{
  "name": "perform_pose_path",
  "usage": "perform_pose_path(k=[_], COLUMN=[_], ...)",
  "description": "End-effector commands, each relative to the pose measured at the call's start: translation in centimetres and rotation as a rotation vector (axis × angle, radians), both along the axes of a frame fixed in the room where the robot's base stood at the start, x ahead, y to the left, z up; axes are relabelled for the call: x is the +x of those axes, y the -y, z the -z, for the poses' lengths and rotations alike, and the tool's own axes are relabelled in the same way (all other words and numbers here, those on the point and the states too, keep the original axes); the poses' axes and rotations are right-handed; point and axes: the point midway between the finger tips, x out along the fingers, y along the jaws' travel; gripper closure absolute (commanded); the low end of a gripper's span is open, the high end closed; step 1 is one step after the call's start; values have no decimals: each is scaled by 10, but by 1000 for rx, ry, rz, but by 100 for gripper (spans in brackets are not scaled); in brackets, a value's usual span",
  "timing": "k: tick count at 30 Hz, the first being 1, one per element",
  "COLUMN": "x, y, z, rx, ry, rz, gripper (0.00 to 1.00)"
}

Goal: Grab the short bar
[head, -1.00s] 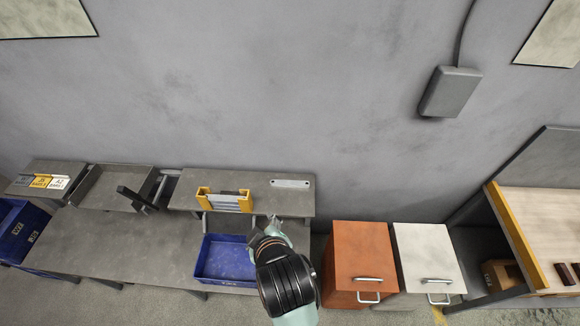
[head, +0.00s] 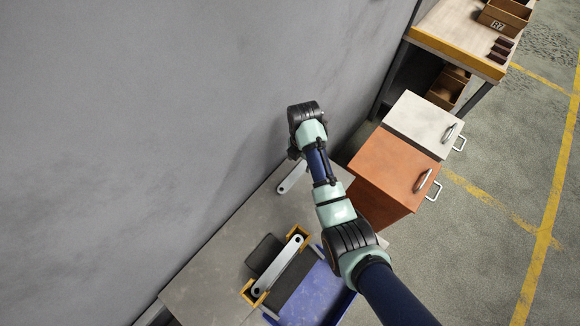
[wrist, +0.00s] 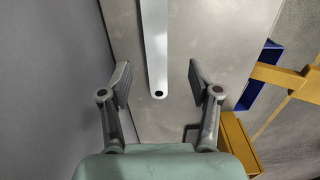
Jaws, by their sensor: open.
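A flat grey metal bar (head: 292,178) lies loose on the grey shelf near the wall, partly hidden by my arm. It looks like the short bar. In the wrist view this bar (wrist: 154,45) runs between my fingers, its holed near end showing and its far end cut off by the frame. My gripper (wrist: 159,64) is open above it, one finger on each side, not closed on it. In the head view my wrist hides the fingers. Another bar (head: 278,265), longer looking, rests in a yellow-ended holder (head: 247,292) on the same shelf.
The wall (head: 150,130) runs close along the bar's other side.

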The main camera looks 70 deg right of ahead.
Motion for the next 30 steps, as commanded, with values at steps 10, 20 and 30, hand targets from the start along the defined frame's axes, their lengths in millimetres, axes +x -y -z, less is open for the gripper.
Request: perform_pose_path(k=[10,20,30], x=[3,4,4], y=[-1,-1,-1], z=[42,68,67], rx=[2,0,0], ry=[-1,1,1], rz=[-1,0,0], gripper=[38,38,78])
